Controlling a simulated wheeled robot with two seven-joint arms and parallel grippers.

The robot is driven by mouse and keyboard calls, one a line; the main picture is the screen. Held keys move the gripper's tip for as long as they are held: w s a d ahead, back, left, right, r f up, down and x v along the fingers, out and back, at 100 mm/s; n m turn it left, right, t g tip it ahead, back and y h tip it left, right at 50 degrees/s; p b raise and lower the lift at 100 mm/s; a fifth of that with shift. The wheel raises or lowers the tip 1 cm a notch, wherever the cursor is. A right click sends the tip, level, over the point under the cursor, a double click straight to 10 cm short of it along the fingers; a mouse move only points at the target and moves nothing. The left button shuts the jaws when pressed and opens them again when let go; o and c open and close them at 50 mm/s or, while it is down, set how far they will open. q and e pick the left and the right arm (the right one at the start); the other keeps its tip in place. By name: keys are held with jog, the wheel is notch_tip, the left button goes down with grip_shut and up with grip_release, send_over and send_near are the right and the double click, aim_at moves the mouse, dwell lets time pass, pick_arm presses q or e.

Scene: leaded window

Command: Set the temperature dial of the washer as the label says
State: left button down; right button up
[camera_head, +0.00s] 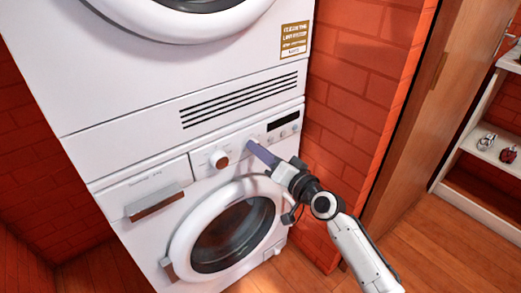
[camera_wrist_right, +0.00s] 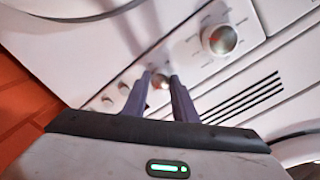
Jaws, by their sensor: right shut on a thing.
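The white washer (camera_head: 180,255) stands below a white machine. Its control panel has a large round dial (camera_head: 219,158), also seen in the right wrist view (camera_wrist_right: 219,39), with tick marks around it. My right gripper (camera_head: 254,148) reaches the panel to the right of that dial. In the right wrist view, its two fingers stand on either side of a smaller dial (camera_wrist_right: 161,80) and are shut on it. Marks around the small dial are too blurred to read. A brown and white label (camera_head: 294,40) is on the upper machine; its text is too small to read. My left gripper is not in view.
A dark display (camera_head: 283,119) and small buttons sit right of the gripper. A brick wall (camera_head: 345,100) is close on the right, with a shelf (camera_head: 490,150) beyond.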

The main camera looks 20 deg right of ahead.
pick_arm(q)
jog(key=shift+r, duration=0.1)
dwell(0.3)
pick_arm(e)
jog(key=o, duration=1)
jog(key=shift+o, duration=0.2)
pick_arm(q)
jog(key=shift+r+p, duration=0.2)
jog(key=shift+p, duration=0.15)
pick_arm(e)
jog(key=v, duration=1)
jog(key=shift+s, duration=0.15)
jog(key=shift+d, duration=0.1)
